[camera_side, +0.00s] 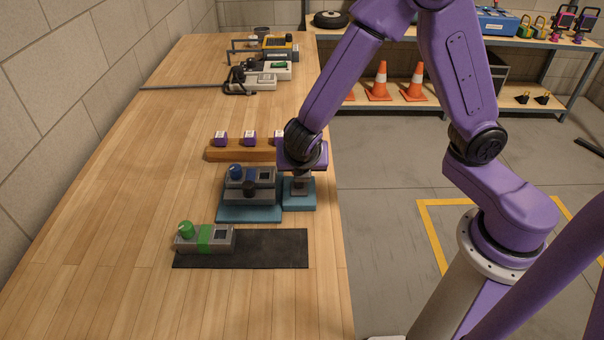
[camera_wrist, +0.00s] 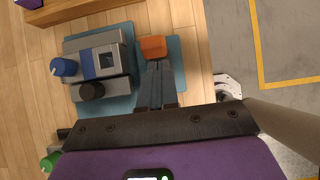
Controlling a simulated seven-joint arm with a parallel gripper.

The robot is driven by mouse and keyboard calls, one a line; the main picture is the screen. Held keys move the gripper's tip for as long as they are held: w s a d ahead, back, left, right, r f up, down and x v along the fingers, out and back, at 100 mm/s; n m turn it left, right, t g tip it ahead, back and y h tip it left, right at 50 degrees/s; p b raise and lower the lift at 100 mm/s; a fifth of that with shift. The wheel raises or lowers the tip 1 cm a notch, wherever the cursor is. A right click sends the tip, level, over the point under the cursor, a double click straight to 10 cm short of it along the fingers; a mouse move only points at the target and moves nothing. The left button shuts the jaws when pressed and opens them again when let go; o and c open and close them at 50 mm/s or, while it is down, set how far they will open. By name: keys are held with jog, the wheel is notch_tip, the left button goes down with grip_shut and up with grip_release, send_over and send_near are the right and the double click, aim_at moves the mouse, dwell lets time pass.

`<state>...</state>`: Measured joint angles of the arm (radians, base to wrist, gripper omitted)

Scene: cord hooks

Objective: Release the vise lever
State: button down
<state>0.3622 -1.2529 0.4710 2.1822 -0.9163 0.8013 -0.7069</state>
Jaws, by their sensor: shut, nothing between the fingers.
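My gripper (camera_side: 300,190) points down over a small blue plate (camera_side: 303,207) near the bench's right edge. In the wrist view my gripper's fingers (camera_wrist: 156,66) are together with nothing between them. An orange piece (camera_wrist: 153,47) shows just beyond the fingertips on that plate; it may be the vise lever, but I cannot tell for sure. Whether the fingers touch it is unclear. Beside it, a grey device (camera_side: 250,190) with a blue knob (camera_wrist: 63,67) and a black knob (camera_wrist: 91,91) sits on a wider blue plate (camera_side: 240,214).
A grey-and-green device (camera_side: 218,238) sits on a black mat (camera_side: 275,250) in front. A wooden rail (camera_side: 230,154) with small purple blocks stands behind. More devices (camera_side: 270,70) are at the far end. The bench's left side (camera_side: 130,210) is clear.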

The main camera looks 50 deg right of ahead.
jog(key=shift+r, duration=0.35)
jog(key=v, duration=1.3)
jog(key=shift+w+d+r, duration=0.2)
jog(key=shift+d+r, duration=0.05)
jog(key=shift+r, duration=0.1)
jog(key=shift+s+d, duration=0.1)
jog(key=s+d+f+m+g+y, duration=0.1)
jog(key=s+d+m+g+y, duration=0.1)
jog(key=s+d+m, duration=0.3)
jog(key=s+d+f+m+g+y, duration=0.1)
jog(key=s+d+m+g+y, duration=0.1)
jog(key=s+d+m, duration=0.3)
jog(key=s+m+y, duration=0.1)
jog(key=s+m, duration=0.3)
jog(key=s, duration=0.4)
jog(key=shift+s+d+f+g, duration=0.15)
jog(key=shift+s+f+g, duration=0.05)
jog(key=shift+f+g, duration=0.2)
